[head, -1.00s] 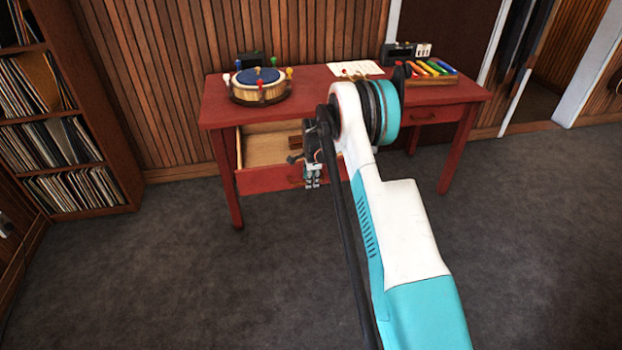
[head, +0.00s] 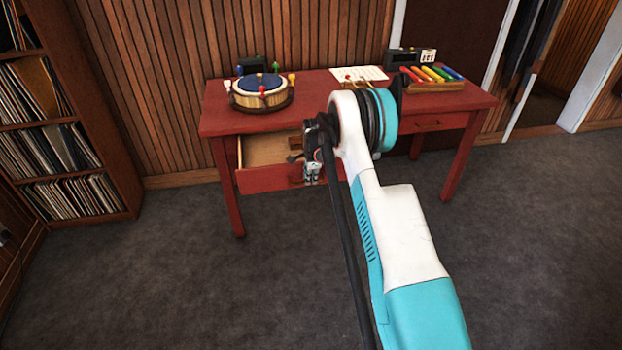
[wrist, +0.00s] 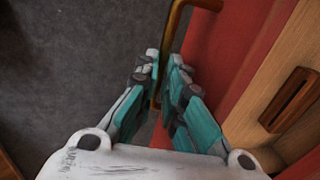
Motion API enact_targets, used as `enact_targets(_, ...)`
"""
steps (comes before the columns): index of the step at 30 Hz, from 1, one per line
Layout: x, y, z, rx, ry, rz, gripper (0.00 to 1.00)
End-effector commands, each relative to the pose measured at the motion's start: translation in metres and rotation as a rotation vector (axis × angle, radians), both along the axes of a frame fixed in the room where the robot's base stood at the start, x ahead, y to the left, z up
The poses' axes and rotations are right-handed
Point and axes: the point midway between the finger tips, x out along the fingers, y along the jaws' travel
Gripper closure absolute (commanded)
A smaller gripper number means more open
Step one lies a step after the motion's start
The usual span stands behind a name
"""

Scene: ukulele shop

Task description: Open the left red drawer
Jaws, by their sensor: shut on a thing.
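The left red drawer (head: 265,180) of the red desk stands pulled partly out, with its light wood inside showing. In the wrist view its red front (wrist: 225,50) runs down beside my fingers. A brass handle (wrist: 176,22) sticks out from that front and passes between my fingertips. My gripper (wrist: 168,75) is shut on the handle. In the head view my gripper (head: 313,172) is at the right part of the drawer front, partly hidden by my arm. A brown wooden object (wrist: 292,98) lies inside the drawer.
The red desk (head: 310,112) bears a round drum-like object (head: 262,90) at left, a paper (head: 360,73), and a rack of coloured bars (head: 435,77) at right. The right drawer (head: 428,122) is shut. A record shelf (head: 100,150) stands at left. The grey floor before the desk is clear.

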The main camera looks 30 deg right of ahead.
Motion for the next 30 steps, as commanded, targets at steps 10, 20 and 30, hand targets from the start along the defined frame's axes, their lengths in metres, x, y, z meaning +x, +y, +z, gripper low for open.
enact_targets(10,0.0,0.0,0.0,0.0,0.0,0.0,0.7)
enact_targets(20,-0.001,0.0,0.006,0.0,0.0,0.0,0.7)
enact_targets(30,-0.012,0.003,0.065,0.0,0.0,0.0,0.7)
